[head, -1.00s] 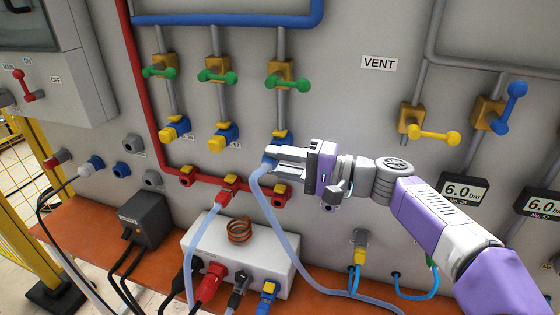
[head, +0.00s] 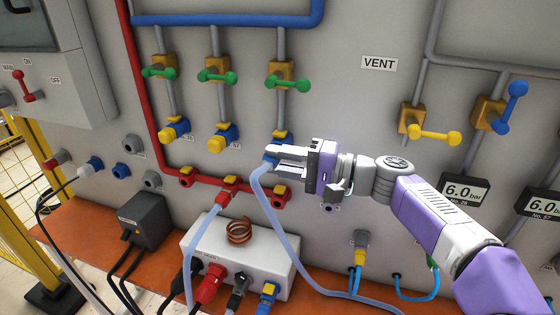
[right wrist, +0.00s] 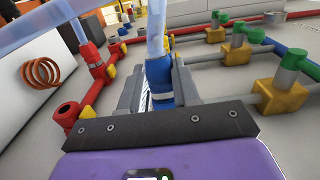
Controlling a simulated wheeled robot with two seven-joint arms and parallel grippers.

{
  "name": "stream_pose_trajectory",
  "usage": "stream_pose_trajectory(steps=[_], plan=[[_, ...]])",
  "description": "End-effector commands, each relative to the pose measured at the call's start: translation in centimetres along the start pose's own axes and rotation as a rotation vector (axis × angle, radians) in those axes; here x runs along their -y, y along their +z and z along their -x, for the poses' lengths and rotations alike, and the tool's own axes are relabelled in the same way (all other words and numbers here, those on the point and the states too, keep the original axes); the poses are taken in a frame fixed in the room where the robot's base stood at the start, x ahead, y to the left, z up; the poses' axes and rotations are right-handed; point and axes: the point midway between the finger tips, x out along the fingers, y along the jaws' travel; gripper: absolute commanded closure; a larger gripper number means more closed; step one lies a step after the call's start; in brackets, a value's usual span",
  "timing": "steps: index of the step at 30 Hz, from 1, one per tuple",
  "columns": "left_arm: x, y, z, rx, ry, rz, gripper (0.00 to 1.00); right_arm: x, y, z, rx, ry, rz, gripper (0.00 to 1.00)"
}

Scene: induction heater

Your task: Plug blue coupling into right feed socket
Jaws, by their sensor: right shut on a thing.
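My right gripper (head: 278,160) is shut on the blue coupling (right wrist: 158,82), which shows between the fingers in the right wrist view. In the head view the fingers mostly hide the coupling. A pale blue hose (head: 262,195) runs from it down to the bench. The right feed socket (head: 289,138), blue with a yellow clip, is on the wall under the rightmost green-handled valve. The gripper is just below it and partly covers it. I cannot tell whether coupling and socket touch. My left gripper is not in view.
Two other feed sockets (head: 175,130) (head: 222,140) are to the left. A red pipe (head: 205,179) with red sockets runs just below the gripper. A white box (head: 265,258) with a copper coil (head: 239,232) stands on the orange bench (head: 75,235).

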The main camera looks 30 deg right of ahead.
Motion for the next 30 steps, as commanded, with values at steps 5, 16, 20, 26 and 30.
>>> stream_pose_trajectory(steps=[5,16,20,26,30], plan=[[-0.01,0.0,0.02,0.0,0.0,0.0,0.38,-0.01,-0.38,-0.04,0.0,0.0,-0.001,0.96],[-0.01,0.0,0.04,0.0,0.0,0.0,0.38,0.03,-1.02,0.02,-0.002,-0.001,0.0,0.6],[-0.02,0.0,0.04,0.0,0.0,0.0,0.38,0.01,-1.0,0.01,-0.001,-0.001,0.0,0.4],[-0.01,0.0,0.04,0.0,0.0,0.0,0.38,-0.01,-0.96,-0.01,0.0,0.0,0.0,0.39],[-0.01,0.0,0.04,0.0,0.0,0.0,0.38,-0.04,-0.96,-0.01,0.0,0.0,-0.001,0.39]])
